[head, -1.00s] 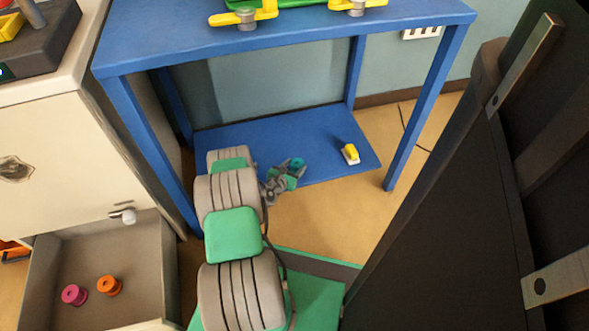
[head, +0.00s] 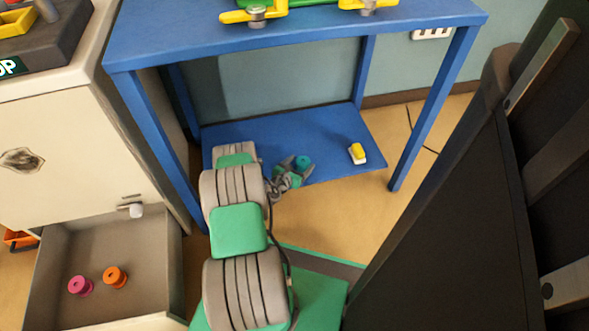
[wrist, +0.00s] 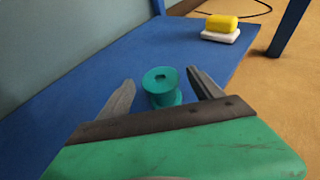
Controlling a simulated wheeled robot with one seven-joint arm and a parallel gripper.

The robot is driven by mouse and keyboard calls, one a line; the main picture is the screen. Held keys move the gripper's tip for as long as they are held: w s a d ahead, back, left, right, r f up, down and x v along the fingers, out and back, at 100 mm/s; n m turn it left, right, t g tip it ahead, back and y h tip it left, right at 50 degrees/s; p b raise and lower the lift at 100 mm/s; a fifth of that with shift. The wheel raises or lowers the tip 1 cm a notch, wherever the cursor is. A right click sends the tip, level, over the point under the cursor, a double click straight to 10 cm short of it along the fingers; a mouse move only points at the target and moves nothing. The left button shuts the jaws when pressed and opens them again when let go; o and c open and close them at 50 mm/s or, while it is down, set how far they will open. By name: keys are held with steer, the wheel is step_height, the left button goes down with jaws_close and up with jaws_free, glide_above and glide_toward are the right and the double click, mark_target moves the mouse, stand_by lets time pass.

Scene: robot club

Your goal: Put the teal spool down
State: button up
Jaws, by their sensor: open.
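The teal spool (wrist: 161,87) stands upright on the blue lower shelf (wrist: 70,112), between my gripper's two fingers in the wrist view. There is a visible gap between the spool and each finger. My gripper (wrist: 160,90) is open, with its fingers low over the shelf on either side of the spool. In the head view the spool (head: 303,162) shows just beyond my gripper (head: 297,166), near the front edge of the lower shelf. The spool's lowest part is partly hidden by the gripper body in the wrist view.
A yellow-and-white block (head: 357,153) sits on the shelf to the right. Table legs (head: 432,105) frame the shelf. An open drawer (head: 150,262) at left holds a pink spool (head: 80,286) and an orange spool (head: 116,277). A dark panel (head: 450,215) stands at right.

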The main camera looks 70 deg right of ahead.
steer(key=p+v, duration=0.3)
steer(key=v, duration=0.8)
steer(key=shift+a+p, duration=0.2)
steer(key=shift+p, duration=0.1)
stand_by(0.8)
